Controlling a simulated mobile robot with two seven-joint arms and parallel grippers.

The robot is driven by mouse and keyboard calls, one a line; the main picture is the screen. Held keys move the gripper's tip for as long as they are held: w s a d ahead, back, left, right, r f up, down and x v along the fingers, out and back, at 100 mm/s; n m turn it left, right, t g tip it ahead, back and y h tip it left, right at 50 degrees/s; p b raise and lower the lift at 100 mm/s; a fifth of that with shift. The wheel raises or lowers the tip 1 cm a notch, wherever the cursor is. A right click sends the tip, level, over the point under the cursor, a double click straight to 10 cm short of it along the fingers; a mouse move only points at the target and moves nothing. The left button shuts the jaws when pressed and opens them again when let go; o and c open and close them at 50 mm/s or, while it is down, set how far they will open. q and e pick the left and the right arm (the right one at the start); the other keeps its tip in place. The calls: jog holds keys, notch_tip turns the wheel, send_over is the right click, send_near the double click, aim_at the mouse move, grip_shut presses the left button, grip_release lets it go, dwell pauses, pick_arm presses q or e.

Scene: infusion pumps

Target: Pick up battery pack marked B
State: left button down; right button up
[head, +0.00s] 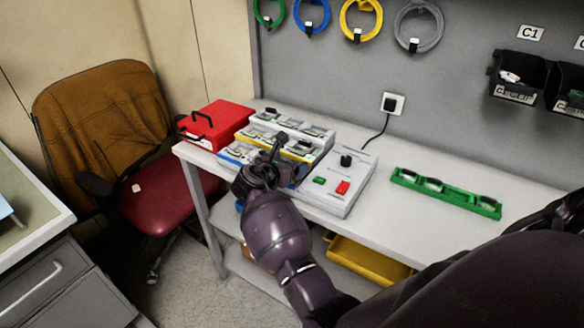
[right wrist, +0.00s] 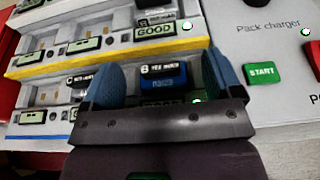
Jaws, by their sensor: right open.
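The battery pack marked B (right wrist: 163,80) is a blue and black block with a B label on its upper edge. It sits in the front row of the pack charger (head: 345,178). My right gripper (right wrist: 160,72) is open, with one blue finger on each side of this pack. I cannot tell whether the fingers touch it. In the head view my right gripper (head: 272,160) is over the charger's front row and hides the pack. A pack marked C (right wrist: 80,80) is left of the left finger. My left gripper is not in view.
The charger has stepped rows with small displays, a green START button (right wrist: 261,73) and a red button (head: 342,187). A red box (head: 219,121) stands at its left. A green rack (head: 447,193) lies to the right on the white table (head: 390,230).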

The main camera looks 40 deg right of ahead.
jog(key=c, duration=1.1)
jog(key=shift+r, duration=0.1)
